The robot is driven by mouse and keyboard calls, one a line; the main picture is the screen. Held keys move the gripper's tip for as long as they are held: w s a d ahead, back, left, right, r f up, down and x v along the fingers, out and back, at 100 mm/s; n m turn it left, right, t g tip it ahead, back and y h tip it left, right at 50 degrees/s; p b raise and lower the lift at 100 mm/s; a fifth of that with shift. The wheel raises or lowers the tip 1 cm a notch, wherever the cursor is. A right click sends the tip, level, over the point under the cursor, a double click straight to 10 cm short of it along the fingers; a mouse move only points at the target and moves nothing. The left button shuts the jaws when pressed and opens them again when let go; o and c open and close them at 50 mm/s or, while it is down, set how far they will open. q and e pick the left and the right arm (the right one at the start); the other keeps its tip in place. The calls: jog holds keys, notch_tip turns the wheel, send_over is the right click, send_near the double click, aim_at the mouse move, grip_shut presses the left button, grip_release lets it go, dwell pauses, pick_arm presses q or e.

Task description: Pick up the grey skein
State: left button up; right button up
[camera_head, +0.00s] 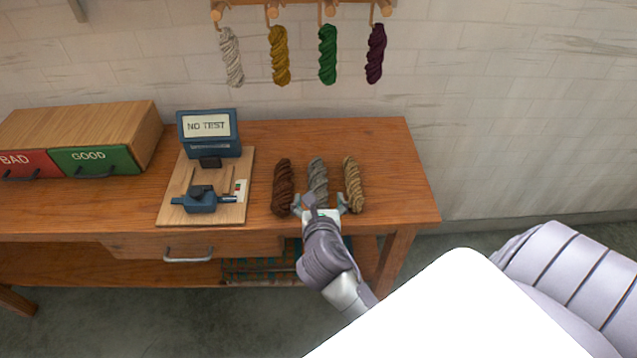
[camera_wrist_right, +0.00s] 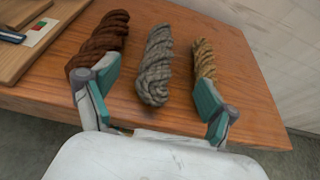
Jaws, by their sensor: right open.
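The grey skein (camera_head: 318,180) lies on the wooden table between a brown skein (camera_head: 283,186) and a tan skein (camera_head: 353,184). My right gripper (camera_head: 321,203) is at the near end of the grey skein, open, with nothing between its fingers. In the right wrist view the grey skein (camera_wrist_right: 155,68) lies ahead of the gap between the two teal fingertips of my right gripper (camera_wrist_right: 156,92). The left finger is close to the brown skein (camera_wrist_right: 101,42) and the right finger overlaps the near end of the tan skein (camera_wrist_right: 205,60). I cannot tell whether they touch. My left gripper is out of view.
A blue tester (camera_head: 208,132) reading "NO TEST" and a wooden board (camera_head: 171,212) with a blue clamp stand left of the skeins. BAD (camera_head: 28,164) and GOOD (camera_head: 96,159) drawers are further left. Several skeins hang on wall pegs. The table's right end (camera_head: 402,180) is clear.

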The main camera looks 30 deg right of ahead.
aim_at(318, 181)
jog(key=x, duration=0.4)
jog(key=shift+f, duration=0.1)
jog(key=x, duration=0.5)
jog(key=shift+w+d, duration=0.3)
jog(key=shift+s, duration=0.1)
jog(key=c, duration=1.2)
jog(key=shift+c, duration=0.2)
